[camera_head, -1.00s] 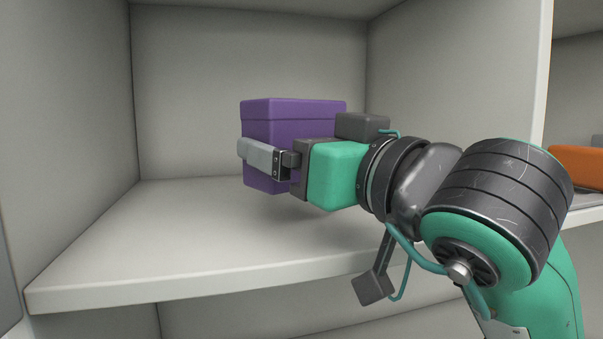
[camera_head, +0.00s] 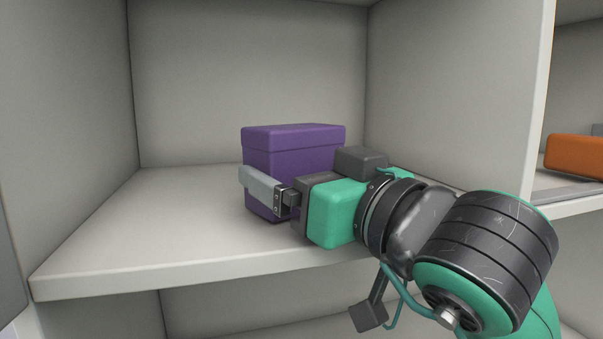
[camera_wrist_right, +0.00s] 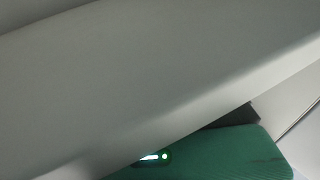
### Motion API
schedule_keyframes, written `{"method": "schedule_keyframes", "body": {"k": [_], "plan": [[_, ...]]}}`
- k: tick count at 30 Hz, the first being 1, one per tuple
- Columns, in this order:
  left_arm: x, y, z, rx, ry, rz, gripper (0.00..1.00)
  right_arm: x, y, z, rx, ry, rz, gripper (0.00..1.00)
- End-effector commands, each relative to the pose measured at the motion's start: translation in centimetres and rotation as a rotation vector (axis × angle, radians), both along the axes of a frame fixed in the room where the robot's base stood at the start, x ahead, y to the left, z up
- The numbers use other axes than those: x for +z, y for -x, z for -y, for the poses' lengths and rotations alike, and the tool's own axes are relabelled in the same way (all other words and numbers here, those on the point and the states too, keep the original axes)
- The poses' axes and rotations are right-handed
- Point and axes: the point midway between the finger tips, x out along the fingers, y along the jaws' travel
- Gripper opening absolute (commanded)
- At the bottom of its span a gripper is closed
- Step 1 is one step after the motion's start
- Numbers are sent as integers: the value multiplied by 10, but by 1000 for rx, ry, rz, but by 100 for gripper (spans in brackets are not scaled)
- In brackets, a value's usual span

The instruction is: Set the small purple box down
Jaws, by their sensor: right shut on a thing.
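The small purple box (camera_head: 292,150) is upright in the head view, inside a pale shelf compartment. My right gripper (camera_head: 262,182) comes in from the right and is shut on the box, with one grey finger across its front face. The other finger is hidden behind the box. The box's bottom is at or very near the shelf board (camera_head: 130,250); I cannot tell if it touches. The right wrist view shows a pale surface and a green part of my gripper (camera_wrist_right: 215,155), not the box. My left gripper is not in view.
Compartment walls stand at the left (camera_head: 60,120), back (camera_head: 240,60) and right (camera_head: 450,90). The shelf is bare left of the box. An orange object (camera_head: 575,156) lies in the neighbouring compartment at the right. Another space opens below the shelf board.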

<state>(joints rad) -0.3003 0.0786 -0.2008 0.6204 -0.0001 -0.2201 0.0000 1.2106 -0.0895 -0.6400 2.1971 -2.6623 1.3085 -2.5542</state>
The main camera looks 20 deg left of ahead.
Motion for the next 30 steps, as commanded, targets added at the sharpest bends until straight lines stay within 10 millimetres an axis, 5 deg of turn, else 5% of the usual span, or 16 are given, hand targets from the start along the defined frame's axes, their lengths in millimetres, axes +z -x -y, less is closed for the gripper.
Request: {"method": "schedule_keyframes", "body": {"k": [5, 6, 8, 21, 30], "plan": [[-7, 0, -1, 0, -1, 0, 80, -4, 0, 0, 0, -1, 1, 60], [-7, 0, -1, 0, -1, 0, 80, -4, 0, 0, 0, 0, 0, 93], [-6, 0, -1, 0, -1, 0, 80, -3, 0, 0, 0, 0, 0, 100], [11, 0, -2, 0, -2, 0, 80, 9, 0, 0, 0, -2, -2, 100], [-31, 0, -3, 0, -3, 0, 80, -9, 38, 59, -5, 0, 8, 100]]}}
